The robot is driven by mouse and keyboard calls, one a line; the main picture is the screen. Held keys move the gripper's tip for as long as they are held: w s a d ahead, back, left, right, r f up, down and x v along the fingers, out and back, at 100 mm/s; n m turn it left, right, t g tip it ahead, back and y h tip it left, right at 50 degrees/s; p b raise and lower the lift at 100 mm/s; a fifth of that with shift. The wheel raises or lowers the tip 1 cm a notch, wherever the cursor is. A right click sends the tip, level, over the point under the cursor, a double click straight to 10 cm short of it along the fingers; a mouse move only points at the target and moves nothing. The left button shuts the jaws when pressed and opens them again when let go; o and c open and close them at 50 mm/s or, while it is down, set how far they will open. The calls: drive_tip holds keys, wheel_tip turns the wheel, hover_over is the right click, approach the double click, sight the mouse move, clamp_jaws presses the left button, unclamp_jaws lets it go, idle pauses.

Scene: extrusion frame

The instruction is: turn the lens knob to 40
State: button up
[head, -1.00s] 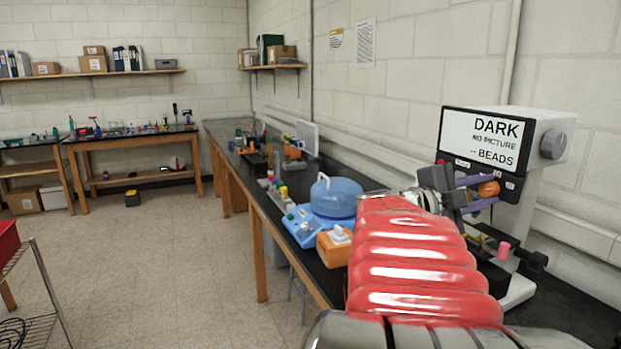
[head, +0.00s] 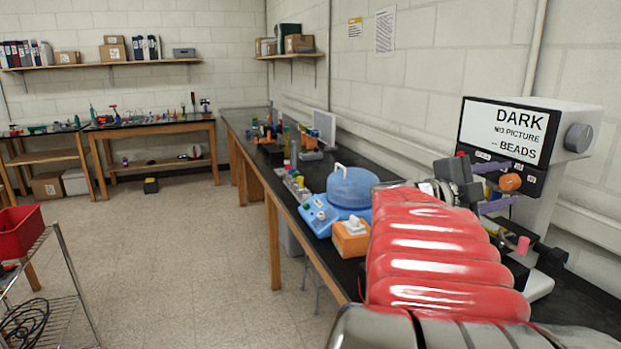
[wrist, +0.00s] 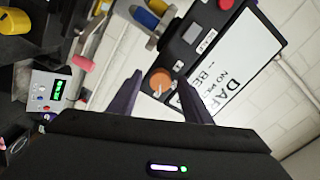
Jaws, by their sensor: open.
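A white and black instrument with a lit screen (head: 503,133) stands on the bench at the right; the screen reads "DARK NO PICTURE -- BEADS". A round orange knob (head: 510,182) is on its black front below the screen; it also shows in the wrist view (wrist: 160,79). I cannot read a setting on it or its label. My gripper (head: 494,187) has two purple fingers, open and empty. In the wrist view the knob appears beyond the fingertips (wrist: 158,92), between their lines, seemingly untouched. A grey knob (head: 578,138) sits on the instrument's right side.
A pink knob (head: 523,245) and black parts sit low on the instrument. An orange box (head: 351,239) and a blue domed device (head: 349,188) stand left of my arm on the black bench.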

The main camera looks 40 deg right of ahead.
drive_tip(key=v, duration=1.3)
idle(0.4)
